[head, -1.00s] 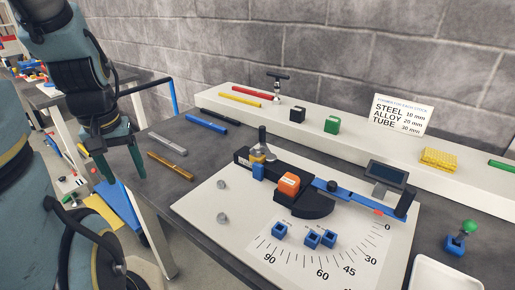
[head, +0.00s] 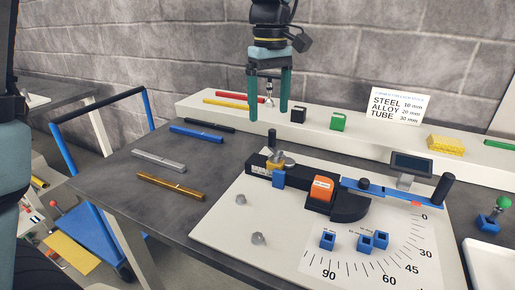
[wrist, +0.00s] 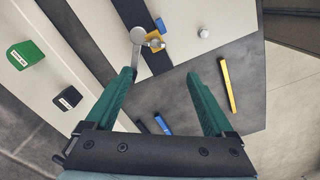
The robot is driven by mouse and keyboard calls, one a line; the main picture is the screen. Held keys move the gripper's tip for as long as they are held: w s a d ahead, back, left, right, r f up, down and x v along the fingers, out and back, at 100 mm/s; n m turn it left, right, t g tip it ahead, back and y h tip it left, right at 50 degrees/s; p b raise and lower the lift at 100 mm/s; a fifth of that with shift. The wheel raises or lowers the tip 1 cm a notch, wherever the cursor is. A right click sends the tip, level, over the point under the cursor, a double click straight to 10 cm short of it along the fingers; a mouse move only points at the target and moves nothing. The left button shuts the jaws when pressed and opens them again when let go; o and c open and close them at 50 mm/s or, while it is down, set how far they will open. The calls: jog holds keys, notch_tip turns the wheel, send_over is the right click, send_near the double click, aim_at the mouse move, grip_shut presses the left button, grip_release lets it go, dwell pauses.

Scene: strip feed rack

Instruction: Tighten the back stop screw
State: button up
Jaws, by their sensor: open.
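The black fence (head: 315,190) on the white plate carries a yellow block (head: 274,165) with silver round metal parts (head: 287,162) and a dark upright post at its back end. I cannot tell which of these is the back stop screw. The yellow block (wrist: 154,41) and a silver disc with a shank (wrist: 138,37) show beyond my fingers in the wrist view. My gripper (head: 269,115) is open and empty, pointing down, above and behind the fence end.
The shelf holds a black block (head: 298,115), a green block (head: 338,122) and a yellow block stack (head: 445,143). Blue (head: 197,133), silver (head: 158,160) and gold bars (head: 172,187) lie on the table's left. A wall stands behind.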

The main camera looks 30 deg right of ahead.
aim_at(275, 156)
jog(key=f, duration=0.3)
jog(key=s+d+f+p, duration=0.1)
jog(key=f, duration=0.6)
jog(key=shift+s+d+f, duration=0.15)
jog(key=shift+c, duration=0.2)
jog(key=c, duration=1.3)
